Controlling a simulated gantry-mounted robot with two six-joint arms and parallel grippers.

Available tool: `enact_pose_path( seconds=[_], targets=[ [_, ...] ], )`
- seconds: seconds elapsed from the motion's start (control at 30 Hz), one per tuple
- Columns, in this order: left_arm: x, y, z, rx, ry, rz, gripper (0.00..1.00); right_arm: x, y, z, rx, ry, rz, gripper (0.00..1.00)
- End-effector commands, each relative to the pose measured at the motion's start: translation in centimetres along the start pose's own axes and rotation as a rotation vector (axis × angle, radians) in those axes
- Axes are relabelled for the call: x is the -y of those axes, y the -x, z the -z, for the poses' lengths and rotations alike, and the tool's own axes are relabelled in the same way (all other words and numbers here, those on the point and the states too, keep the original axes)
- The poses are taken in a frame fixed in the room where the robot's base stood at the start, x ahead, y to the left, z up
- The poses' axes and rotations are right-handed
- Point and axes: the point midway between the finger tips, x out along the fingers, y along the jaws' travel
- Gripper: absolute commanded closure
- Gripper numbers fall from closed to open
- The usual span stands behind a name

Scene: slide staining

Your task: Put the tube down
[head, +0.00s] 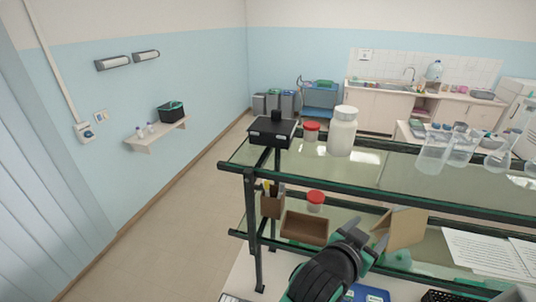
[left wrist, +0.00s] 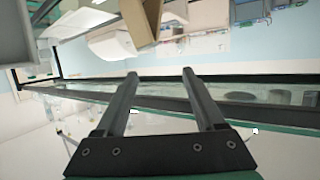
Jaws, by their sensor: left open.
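My left gripper (head: 368,232) is in front of the lower glass shelf, at the bottom middle of the head view. In the left wrist view its two fingers (left wrist: 160,74) stand apart with nothing held between them. I cannot make out a tube for certain in either view. A small red-capped container (head: 315,201) stands on the lower shelf, left of the gripper and apart from it. Another red-capped container (head: 310,132) stands on the upper shelf. My right gripper is not in view.
The upper shelf (head: 385,172) holds a white bottle (head: 342,132), a black device (head: 272,132) and glass flasks (head: 434,152) at right. The lower shelf holds an open brown box (head: 304,228), a tilted cardboard piece (head: 405,228) and papers (head: 485,250). The shelf's dark rails are close to the gripper.

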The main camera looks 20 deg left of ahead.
Motion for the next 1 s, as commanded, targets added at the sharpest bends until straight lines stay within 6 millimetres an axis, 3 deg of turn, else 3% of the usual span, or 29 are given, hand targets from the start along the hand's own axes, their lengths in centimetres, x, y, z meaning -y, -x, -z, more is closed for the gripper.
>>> enact_pose_path(
  seconds=[0.03,0.1,0.17,0.23,0.3,0.4,0.5,0.63,1.0],
  targets=[
    [2.5,2.3,4.2,-0.117,0.011,0.038,0.29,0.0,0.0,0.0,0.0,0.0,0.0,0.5],
    [5.5,6.4,9.6,-0.28,0.019,0.087,0.29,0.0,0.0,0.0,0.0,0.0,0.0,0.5],
    [8.0,11.1,14.0,-0.433,0.02,0.134,0.29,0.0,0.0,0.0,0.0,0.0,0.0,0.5],
    [10.4,17.8,18.2,-0.616,0.012,0.191,0.29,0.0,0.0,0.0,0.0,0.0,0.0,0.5],
    [12.0,24.5,21.1,-0.782,-0.005,0.242,0.29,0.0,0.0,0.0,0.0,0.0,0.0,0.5],
    [12.8,32.7,23.2,-0.971,-0.035,0.296,0.29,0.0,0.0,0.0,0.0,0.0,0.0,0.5],
    [12.8,37.8,23.7,-1.085,-0.058,0.327,0.29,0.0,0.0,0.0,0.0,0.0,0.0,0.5],
    [12.6,40.1,23.8,-1.135,-0.069,0.338,0.29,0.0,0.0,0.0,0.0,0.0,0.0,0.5],
    [12.6,40.0,23.9,-1.134,-0.069,0.337,0.29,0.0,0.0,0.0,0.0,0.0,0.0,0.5]
  ],
)
